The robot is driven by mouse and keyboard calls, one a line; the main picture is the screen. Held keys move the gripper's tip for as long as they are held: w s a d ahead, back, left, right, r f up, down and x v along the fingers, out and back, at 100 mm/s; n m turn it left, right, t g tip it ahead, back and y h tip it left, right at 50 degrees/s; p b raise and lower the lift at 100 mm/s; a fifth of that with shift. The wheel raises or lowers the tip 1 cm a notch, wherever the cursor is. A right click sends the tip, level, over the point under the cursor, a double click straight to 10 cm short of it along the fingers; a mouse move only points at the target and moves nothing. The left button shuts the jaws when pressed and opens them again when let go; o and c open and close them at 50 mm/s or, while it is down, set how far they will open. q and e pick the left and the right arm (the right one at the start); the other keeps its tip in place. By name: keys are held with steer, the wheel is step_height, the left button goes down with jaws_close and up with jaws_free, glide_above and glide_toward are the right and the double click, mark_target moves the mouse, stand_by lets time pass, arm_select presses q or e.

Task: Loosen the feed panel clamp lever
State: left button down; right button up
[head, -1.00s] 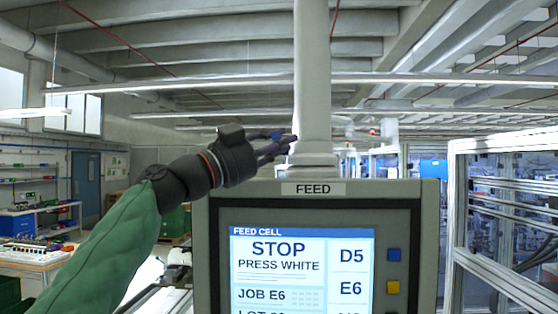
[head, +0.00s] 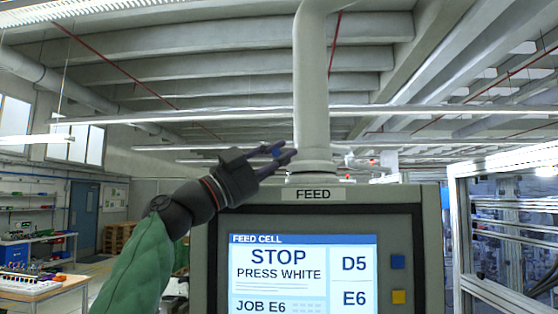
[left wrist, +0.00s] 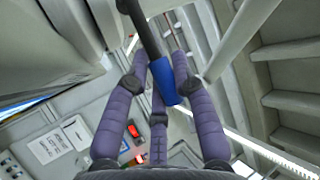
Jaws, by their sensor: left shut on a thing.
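The feed panel (head: 428,240) stands in front of me with a lit screen reading "STOP PRESS WHITE". A grey post (head: 314,115) rises from its top. My left gripper (head: 285,152) is beside the foot of the post, just above the panel's top left. In the left wrist view the clamp lever shows as a dark bar with a blue grip (left wrist: 165,82). The fingers are shut around that blue grip. In the head view only a small bit of blue shows between the fingers, and the lever's pivot is hidden. My right gripper is in neither view.
A white-framed machine enclosure (head: 458,240) stands close on the right. A workbench (head: 40,287) and a blue door (head: 84,215) are farther back on the left. The space around my left forearm looks clear.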

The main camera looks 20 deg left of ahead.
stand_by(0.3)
arm_select(q)
steer(key=c, duration=1)
jaws_free()
steer(key=shift+s+a+f, duration=0.3)
steer(key=shift+s+a, duration=0.15)
steer(key=shift+s, duration=0.05)
steer(key=v, duration=1)
steer(key=shift+f, duration=0.3)
steer(key=shift+s+a, duration=0.1)
